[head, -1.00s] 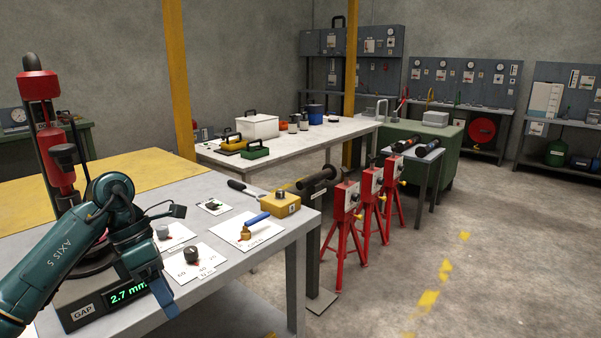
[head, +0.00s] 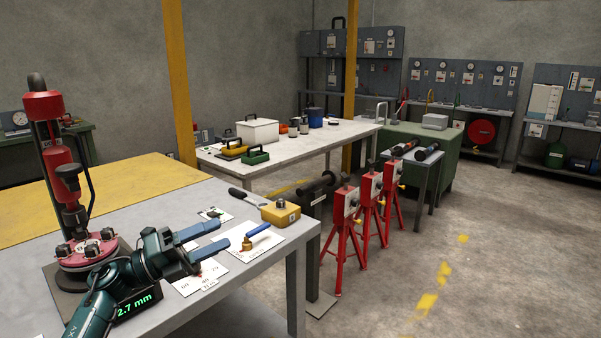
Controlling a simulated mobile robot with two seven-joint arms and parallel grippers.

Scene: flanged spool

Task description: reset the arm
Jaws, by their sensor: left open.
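My left gripper (head: 221,234) is over the grey table (head: 245,292) in the lower left, its two blue fingers apart and pointing right. Nothing shows between them. It covers part of a white card with a dial (head: 203,277). The blue-handled brass valve (head: 252,238) lies just right of the fingertips on another card; I cannot tell the exact gap. My left arm comes in from the bottom left, in front of the gap display (head: 137,304). My right gripper is not in view.
A red upright device (head: 62,160) on a bolted round flange (head: 84,252) stands left of my arm. A yellow box (head: 281,213) and a black-handled tool (head: 246,197) lie near the table's right end. A dark flanged spool (head: 320,188) and red stands (head: 347,235) stand beyond it.

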